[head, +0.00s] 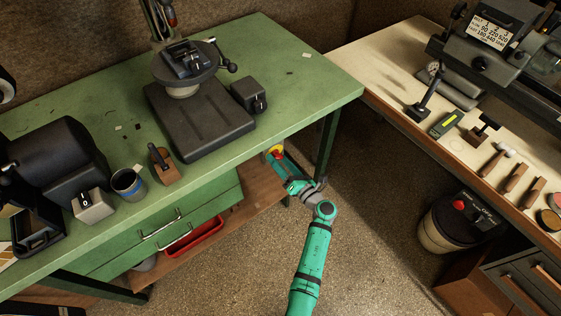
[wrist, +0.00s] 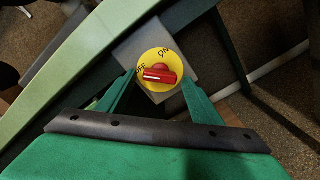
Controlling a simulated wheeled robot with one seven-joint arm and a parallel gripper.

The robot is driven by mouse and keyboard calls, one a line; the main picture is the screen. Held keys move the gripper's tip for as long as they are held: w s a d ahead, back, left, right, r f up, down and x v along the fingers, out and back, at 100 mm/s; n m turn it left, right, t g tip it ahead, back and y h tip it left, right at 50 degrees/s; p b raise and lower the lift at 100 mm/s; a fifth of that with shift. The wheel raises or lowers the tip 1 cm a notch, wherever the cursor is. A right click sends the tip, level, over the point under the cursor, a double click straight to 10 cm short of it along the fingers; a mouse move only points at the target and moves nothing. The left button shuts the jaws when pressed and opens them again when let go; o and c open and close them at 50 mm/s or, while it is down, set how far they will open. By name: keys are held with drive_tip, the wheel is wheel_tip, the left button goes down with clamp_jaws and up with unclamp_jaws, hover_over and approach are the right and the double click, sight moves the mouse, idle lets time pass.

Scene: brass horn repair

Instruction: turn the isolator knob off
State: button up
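The isolator knob (wrist: 160,75) is a red handle on a round yellow plate (wrist: 152,60) with ON and OFF lettering, mounted on a grey box (wrist: 190,52). The handle lies nearly level in the wrist view, with a white mark along it; OFF is at the plate's upper left, ON at its top. My gripper (wrist: 158,82) is open, with one finger on either side of the plate and gaps to the red handle.
The green bench (head: 300,85) stands above and behind, its leg (head: 327,140) just right of my gripper. A wooden shelf (head: 255,197) and red tray (head: 195,238) lie below left.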

drive_tip(key=shift+s, duration=0.1)
drive_tip(key=v, duration=1)
drive_tip(key=shift+s+d, duration=0.25)
drive_tip(key=shift+a, duration=0.1)
drive_tip(key=s+a+r+m+h, duration=0.2)
drive_tip(key=s+r+m+h, duration=0.1)
drive_tip(key=s+m, duration=0.8)
drive_tip(key=s+a+r+m+h, duration=0.2)
drive_tip(key=s+r+m+h, duration=0.2)
drive_tip(key=s+m, duration=0.8)
drive_tip(key=s+a+r+m+h, duration=0.2)
drive_tip(key=s+r+m, duration=0.3)
drive_tip(key=s+m, duration=0.6)
drive_tip(key=s+h, duration=0.1)
drive_tip(key=s, duration=0.3)
drive_tip(key=shift+s+t+h, duration=0.3)
